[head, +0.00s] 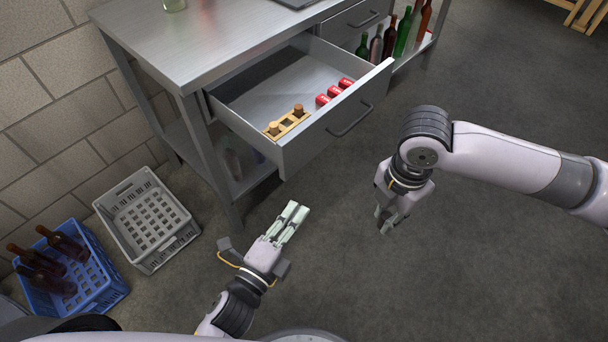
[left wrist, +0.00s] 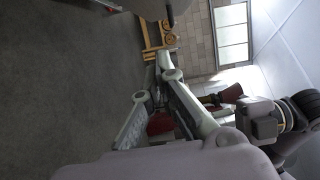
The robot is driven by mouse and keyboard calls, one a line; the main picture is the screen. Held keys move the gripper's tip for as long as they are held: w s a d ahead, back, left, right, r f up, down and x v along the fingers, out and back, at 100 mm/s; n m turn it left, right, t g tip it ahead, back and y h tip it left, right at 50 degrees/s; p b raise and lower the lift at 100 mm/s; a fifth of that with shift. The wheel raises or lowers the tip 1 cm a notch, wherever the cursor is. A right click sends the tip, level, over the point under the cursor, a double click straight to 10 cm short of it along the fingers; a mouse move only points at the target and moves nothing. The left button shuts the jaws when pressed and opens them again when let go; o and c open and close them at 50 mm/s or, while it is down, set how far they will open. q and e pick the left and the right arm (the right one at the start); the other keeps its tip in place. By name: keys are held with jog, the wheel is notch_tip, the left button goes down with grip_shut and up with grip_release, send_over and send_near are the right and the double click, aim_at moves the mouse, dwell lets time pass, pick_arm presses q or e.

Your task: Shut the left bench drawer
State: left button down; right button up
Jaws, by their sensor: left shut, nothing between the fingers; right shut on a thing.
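The left bench drawer (head: 330,135) stands pulled out from the steel bench, its dark handle (head: 349,118) on the front panel. Inside lie a wooden block (head: 287,125) with corks and several red items (head: 334,91). My left gripper (head: 292,215) is shut and empty, apart from the drawer and nearer to me, fingers pointing towards the bench. Its fingers also show in the left wrist view (left wrist: 160,75). My right gripper (head: 382,222) points down over the floor, right of the drawer front. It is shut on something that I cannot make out.
The steel bench (head: 215,40) has a second, shut drawer (head: 352,22) further right. Several bottles (head: 390,38) stand beyond it. A grey crate (head: 128,186) and a blue crate (head: 105,290) with bottles stand at left. The floor before the drawer is clear.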

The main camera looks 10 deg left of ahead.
aim_at(222, 113)
pick_arm(q)
jog(key=w+p, duration=0.1)
jog(key=w, duration=1)
jog(key=shift+w+d+r+p, duration=0.2)
jog(key=shift+w+d+p, duration=0.05)
jog(key=shift+w+p, duration=0.05)
jog(key=shift+a, duration=0.1)
jog(key=w+a, duration=0.2)
jog(key=a, duration=0.1)
jog(key=w+a, duration=0.2)
jog(key=a, duration=0.1)
jog(key=w+a, duration=0.3)
jog(key=shift+a, duration=0.3)
jog(key=w+a+b, duration=0.1)
jog(key=w+a, duration=0.2)
jog(key=a, duration=0.1)
jog(key=w+a+b, duration=0.1)
jog(key=w+a, duration=0.2)
jog(key=a, duration=0.1)
jog(key=w+a+b, duration=0.1)
jog(key=w+a, duration=0.2)
jog(key=a, duration=0.1)
jog(key=shift+a+f, duration=0.1)
jog(key=shift+a, duration=0.15)
jog(key=shift+w+a+b, duration=0.3)
jog(key=shift+a, duration=0.1)
